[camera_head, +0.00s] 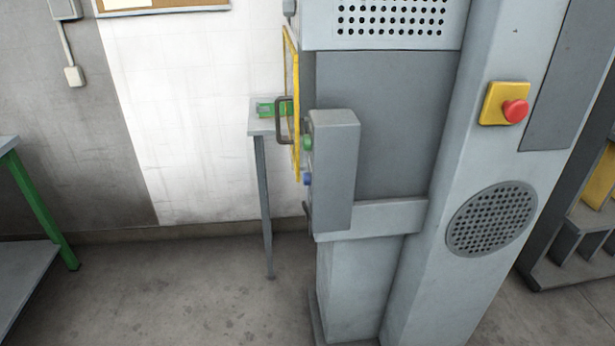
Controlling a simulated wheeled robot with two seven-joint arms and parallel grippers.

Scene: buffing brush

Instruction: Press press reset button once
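A grey control box (334,170) stands out from the front of a tall grey machine. On its left side, seen nearly edge-on, are a green button (308,143) and a blue button (308,179) below it. I cannot tell from any label which one is the press reset button. A red mushroom button (515,111) on a yellow plate (492,104) sits on the machine's right column. Neither of my grippers shows in the head view.
A yellow-framed guard (296,120) with a dark handle (280,119) stands left of the control box. Behind it, a small stand (258,128) holds a green object (266,109). A green-legged table (38,208) is at far left. Floor (170,290) between is clear.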

